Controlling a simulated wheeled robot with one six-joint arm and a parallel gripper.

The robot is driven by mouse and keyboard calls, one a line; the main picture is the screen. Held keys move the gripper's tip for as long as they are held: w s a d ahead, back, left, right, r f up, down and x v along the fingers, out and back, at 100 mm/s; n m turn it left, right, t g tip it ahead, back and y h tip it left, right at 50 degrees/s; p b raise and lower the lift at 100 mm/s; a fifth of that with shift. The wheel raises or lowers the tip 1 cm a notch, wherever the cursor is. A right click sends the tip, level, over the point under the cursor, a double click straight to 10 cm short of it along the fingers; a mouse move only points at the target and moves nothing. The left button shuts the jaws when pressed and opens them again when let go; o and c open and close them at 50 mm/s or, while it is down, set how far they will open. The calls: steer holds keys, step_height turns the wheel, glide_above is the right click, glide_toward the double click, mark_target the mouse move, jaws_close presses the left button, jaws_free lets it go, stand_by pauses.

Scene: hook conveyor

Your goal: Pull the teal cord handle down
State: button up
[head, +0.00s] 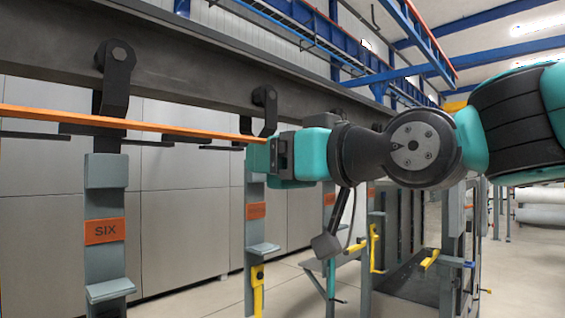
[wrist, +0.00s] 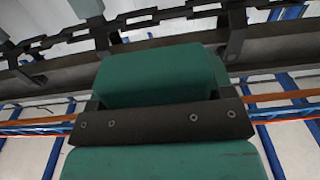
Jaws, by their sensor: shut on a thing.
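My gripper (head: 262,157) is at the middle of the head view, at the end of my arm, which reaches in from the right. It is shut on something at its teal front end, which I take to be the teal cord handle. The jaws and the handle are the same colour, so I cannot tell their border. In the wrist view a teal block shows above a dark bolted bar of my gripper (wrist: 165,75). No cord can be made out in either view.
An orange rail (head: 120,122) runs across to my gripper. Dark hooks (head: 114,70) hang from the overhead beam (head: 200,55), carrying grey plates, one marked SIX (head: 105,231). A frame with yellow parts (head: 376,248) stands behind my arm. The wrist view shows a chain (wrist: 75,35) overhead.

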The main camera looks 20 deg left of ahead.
step_height(320, 180, down, 3)
steer(key=b, duration=0.2)
steer(key=shift+f+b, duration=0.15)
steer(key=shift+b, duration=0.2)
steer(key=o, duration=1.3)
steer(key=b, duration=0.7)
glide_toward(282, 182)
steer(key=shift+w+d, duration=0.3)
steer(key=shift+d, duration=0.6)
steer(key=shift+w+d, duration=0.25)
steer(key=shift+d, duration=0.6)
steer(key=shift+w+d, duration=0.3)
steer(key=shift+d, duration=0.6)
